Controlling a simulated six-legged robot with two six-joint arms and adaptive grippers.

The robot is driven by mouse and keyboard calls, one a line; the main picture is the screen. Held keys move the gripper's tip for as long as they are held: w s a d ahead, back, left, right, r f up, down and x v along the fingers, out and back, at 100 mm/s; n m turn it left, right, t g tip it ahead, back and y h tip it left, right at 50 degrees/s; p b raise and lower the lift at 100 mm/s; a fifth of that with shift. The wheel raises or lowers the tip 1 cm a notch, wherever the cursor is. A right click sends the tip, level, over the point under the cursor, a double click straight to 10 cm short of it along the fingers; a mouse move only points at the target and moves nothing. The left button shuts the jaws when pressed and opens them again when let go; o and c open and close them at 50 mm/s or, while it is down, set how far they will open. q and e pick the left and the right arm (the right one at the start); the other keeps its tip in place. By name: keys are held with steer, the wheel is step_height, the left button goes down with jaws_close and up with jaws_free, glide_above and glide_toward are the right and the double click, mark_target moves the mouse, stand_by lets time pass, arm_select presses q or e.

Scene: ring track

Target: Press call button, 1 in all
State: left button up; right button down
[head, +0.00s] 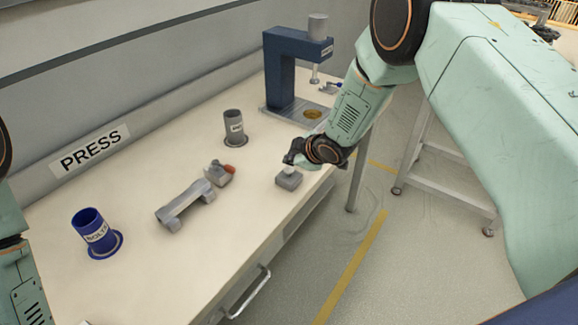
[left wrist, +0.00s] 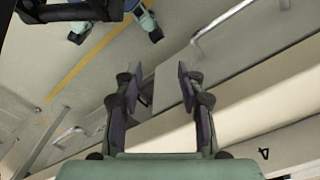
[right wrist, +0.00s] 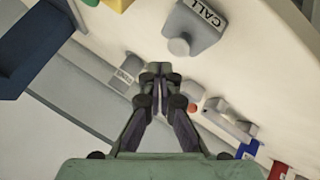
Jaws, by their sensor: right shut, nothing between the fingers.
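The call button is a small grey box with a pale round knob; in the head view the box (head: 289,181) sits near the table's front edge. In the right wrist view the box (right wrist: 199,24), labelled CALL, and its knob (right wrist: 179,46) lie above and right of my fingertips. My right gripper (head: 292,157) is shut and empty, just over and behind the knob in the head view. It also shows in the right wrist view (right wrist: 157,72). Whether it touches the knob I cannot tell. My left gripper (left wrist: 157,77) is open and empty in the left wrist view, away from the button.
A blue press (head: 284,70) stands at the back of the table. A grey cup (head: 234,125), a grey bar-shaped part (head: 186,202), a small block with a red tip (head: 219,173) and a blue cup (head: 95,232) stand around the button. A drawer handle (head: 248,293) juts out in front.

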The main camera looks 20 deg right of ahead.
mark_target(291, 170)
step_height(291, 170, up, 5)
steer(key=p, duration=0.4)
stand_by(0.3)
steer(key=shift+f, duration=0.1)
stand_by(0.6)
